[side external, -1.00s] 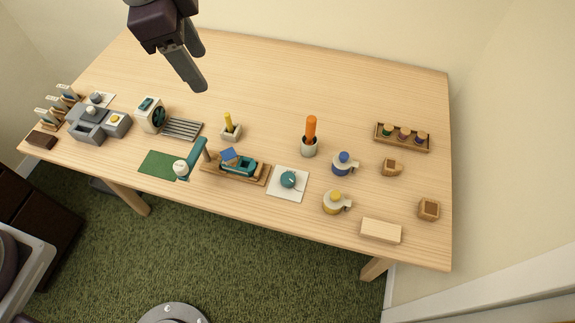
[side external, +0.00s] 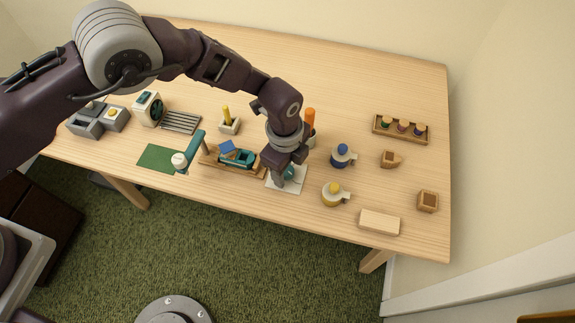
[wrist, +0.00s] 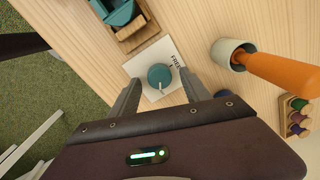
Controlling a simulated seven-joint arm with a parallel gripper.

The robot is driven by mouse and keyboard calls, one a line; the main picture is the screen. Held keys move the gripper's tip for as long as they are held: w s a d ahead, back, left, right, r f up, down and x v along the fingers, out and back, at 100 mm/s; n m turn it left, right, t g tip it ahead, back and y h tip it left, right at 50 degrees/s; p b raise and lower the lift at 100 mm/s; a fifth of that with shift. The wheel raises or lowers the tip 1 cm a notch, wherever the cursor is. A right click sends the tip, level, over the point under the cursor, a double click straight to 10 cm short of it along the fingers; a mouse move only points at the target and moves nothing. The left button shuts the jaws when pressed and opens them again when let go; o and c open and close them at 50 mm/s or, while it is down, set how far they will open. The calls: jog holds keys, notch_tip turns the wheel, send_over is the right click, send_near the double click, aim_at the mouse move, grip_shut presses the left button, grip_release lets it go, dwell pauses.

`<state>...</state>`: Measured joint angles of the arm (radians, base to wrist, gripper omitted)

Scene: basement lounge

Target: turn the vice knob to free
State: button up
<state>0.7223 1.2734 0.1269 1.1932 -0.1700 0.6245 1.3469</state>
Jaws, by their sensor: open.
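The teal round knob (wrist: 160,75) sits on a white square plate (wrist: 147,57) with small dark lettering, apparently "FREE", along its upper right side in the wrist view. A pale pointer mark on the knob faces the lower part of that view, away from the lettering. My gripper (wrist: 160,78) is open, with one finger on each side of the knob and visible gaps; contact is not seen. In the side view my gripper (side external: 283,177) is low over the plate (side external: 298,183) and hides much of the knob. The teal vice (side external: 237,160) stands on a wooden base left of the plate.
A grey cup with an orange-handled tool (wrist: 280,72) stands close to my right finger in the wrist view. Blue-topped (side external: 341,157) and yellow-topped (side external: 333,194) containers stand right of the plate. The table's front edge is near; the back middle is clear.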

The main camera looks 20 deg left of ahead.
grip_shut()
jog(key=shift+n, duration=0.3)
jog(key=n, duration=0.5)
jog(key=shift+w+n, duration=0.1)
jog(key=shift+n, duration=0.2)
jog(key=n, duration=0.6)
jog(key=shift+w+y, duration=0.1)
jog(key=shift+y, duration=0.3)
jog(key=n, duration=0.6)
jog(key=shift+w+n+g, duration=0.1)
jog(key=shift+n+g, duration=0.2)
jog(key=n, duration=0.5)
jog(key=shift+a, duration=0.1)
